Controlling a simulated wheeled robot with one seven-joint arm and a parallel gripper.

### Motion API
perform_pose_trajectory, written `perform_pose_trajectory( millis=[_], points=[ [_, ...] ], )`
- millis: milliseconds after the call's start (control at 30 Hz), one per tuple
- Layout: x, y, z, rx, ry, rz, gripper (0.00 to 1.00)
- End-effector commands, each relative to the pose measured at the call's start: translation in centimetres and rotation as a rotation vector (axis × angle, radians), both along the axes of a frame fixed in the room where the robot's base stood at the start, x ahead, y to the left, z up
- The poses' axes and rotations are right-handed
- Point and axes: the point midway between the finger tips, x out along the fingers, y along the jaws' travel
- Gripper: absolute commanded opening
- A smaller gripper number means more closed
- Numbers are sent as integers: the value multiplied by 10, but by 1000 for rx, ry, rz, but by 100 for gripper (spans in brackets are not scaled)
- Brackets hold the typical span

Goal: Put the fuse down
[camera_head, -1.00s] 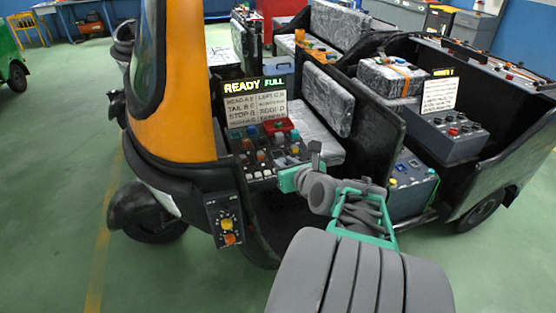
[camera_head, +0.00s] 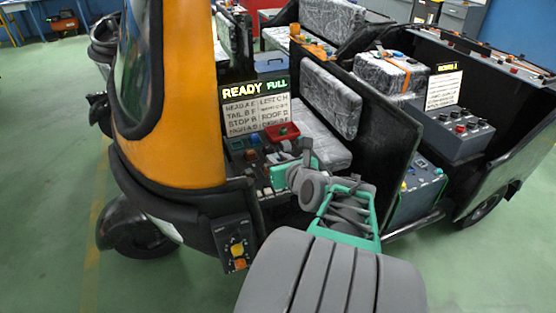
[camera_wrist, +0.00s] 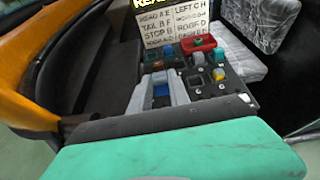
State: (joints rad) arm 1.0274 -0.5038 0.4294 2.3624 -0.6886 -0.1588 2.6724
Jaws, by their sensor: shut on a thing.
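My gripper (camera_wrist: 160,95) is shut on a blue fuse (camera_wrist: 161,90) in the wrist view, its two grey fingers on either side. The fingers hang over the dark fuse panel (camera_wrist: 235,84) below the sign; whether the fuse touches the panel I cannot tell. In the head view my gripper (camera_head: 290,170) is at the panel's front right, and the held fuse cannot be made out there. A red tray (camera_head: 282,132) with a green piece sits at the panel's back right; it also shows in the wrist view (camera_wrist: 206,43).
Coloured fuses and empty dark sockets (camera_wrist: 196,89) fill the panel around my fingers. A sign reading READY FULL (camera_head: 255,105) stands behind it. The orange rickshaw front (camera_head: 185,110) is left, a grey padded seat (camera_head: 318,145) right. A knob box (camera_head: 235,243) hangs in front.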

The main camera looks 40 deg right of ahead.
Motion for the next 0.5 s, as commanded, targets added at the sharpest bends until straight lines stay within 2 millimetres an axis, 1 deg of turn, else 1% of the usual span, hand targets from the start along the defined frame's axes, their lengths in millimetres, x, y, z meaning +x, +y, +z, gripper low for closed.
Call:
perform_pose_trajectory(
  millis=[67, 133, 367, 400, 500],
  points=[
    [3, -6, -4, 2, 2, -2, 0],
    [10, -17, -11, 4, 4, -4, 0],
    [47, -73, -40, 3, 3, -10, 0],
    [54, -81, -47, 5, 4, -10, 0],
    [65, -95, -72, 6, 3, -9, 0]
  ],
)
